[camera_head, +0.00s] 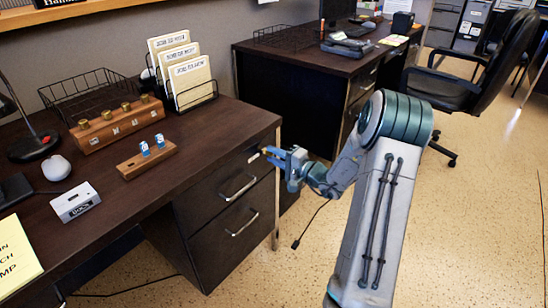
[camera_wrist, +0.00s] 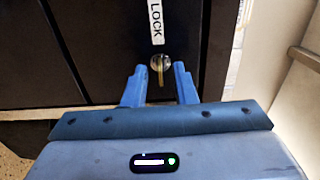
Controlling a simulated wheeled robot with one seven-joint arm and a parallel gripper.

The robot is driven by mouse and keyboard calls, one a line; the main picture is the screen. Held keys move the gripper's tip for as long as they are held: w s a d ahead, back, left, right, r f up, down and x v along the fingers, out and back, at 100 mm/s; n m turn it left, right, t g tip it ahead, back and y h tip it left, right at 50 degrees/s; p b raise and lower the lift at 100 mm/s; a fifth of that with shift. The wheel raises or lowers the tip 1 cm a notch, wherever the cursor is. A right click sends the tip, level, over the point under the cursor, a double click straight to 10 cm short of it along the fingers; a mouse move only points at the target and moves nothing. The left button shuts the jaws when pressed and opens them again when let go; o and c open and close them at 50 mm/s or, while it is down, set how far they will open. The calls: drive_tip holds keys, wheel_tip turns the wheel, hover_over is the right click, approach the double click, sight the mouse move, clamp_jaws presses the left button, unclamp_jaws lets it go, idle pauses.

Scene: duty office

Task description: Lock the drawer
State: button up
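The drawer unit under the near desk has a top drawer (camera_head: 222,192) and a lower drawer (camera_head: 222,243), each with a metal bar handle; both look shut. In the wrist view, a small brass lock knob or key (camera_wrist: 160,66) stands out from the dark front (camera_wrist: 100,60), below a white label reading LOCK (camera_wrist: 156,22). My gripper (camera_head: 268,155) is at the upper right of the drawer front. In the wrist view my gripper (camera_wrist: 161,72) is open, its blue fingers on either side of the knob, with gaps showing. Contact with the front is unclear.
The near desktop (camera_head: 215,125) holds a wooden block with brass knobs (camera_head: 118,124), a smaller wooden holder (camera_head: 146,160), a file rack (camera_head: 190,85) and a small white box (camera_head: 75,202). A second desk (camera_head: 300,62) and an office chair (camera_head: 470,80) stand behind.

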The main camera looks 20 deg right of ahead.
drive_tip(key=shift+w+a, duration=0.1)
drive_tip(key=shift+w, duration=0.1)
clamp_jaws()
